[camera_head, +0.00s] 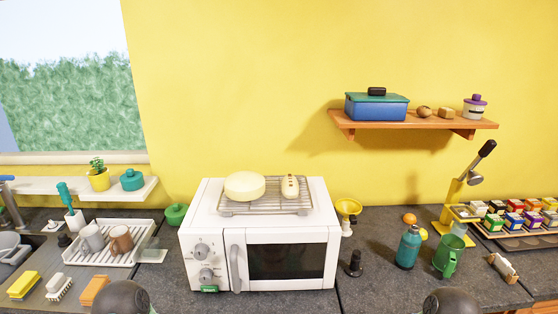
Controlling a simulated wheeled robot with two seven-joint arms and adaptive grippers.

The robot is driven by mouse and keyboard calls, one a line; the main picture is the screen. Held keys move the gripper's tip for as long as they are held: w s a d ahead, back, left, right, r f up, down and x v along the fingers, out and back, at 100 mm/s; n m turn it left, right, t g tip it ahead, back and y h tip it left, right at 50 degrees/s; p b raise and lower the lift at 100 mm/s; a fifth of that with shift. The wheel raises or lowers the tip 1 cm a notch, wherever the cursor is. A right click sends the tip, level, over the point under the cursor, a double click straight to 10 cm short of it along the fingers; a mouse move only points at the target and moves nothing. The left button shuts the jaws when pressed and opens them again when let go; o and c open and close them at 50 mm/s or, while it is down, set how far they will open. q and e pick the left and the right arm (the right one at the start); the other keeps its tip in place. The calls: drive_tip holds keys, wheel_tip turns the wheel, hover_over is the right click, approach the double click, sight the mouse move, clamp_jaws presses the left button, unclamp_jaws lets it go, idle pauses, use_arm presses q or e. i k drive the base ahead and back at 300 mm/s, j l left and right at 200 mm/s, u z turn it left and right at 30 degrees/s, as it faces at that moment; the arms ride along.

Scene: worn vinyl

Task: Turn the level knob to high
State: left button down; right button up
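A white microwave (285,236) stands on the dark counter, left of the middle, its front facing me. Its control panel at the left of the door has two round grey knobs, an upper knob (201,251) and a lower knob (206,275). The markings are too small to read, so I cannot tell which is the level knob or where it points. A small green label (209,289) sits below the lower knob. The door is shut, with a vertical handle (235,268) right of the knobs. Neither gripper is in view; only dark rounded parts of my arms show at the bottom edge.
A wire rack (264,209) with a pale round item (244,185) lies on the microwave. A dish tray (104,257) with mugs is at left. A teal bottle (408,247) and green mug (448,257) stand at right.

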sight(207, 274)
drive_tip(key=j+u, duration=0.1)
drive_tip(key=j, duration=1.15)
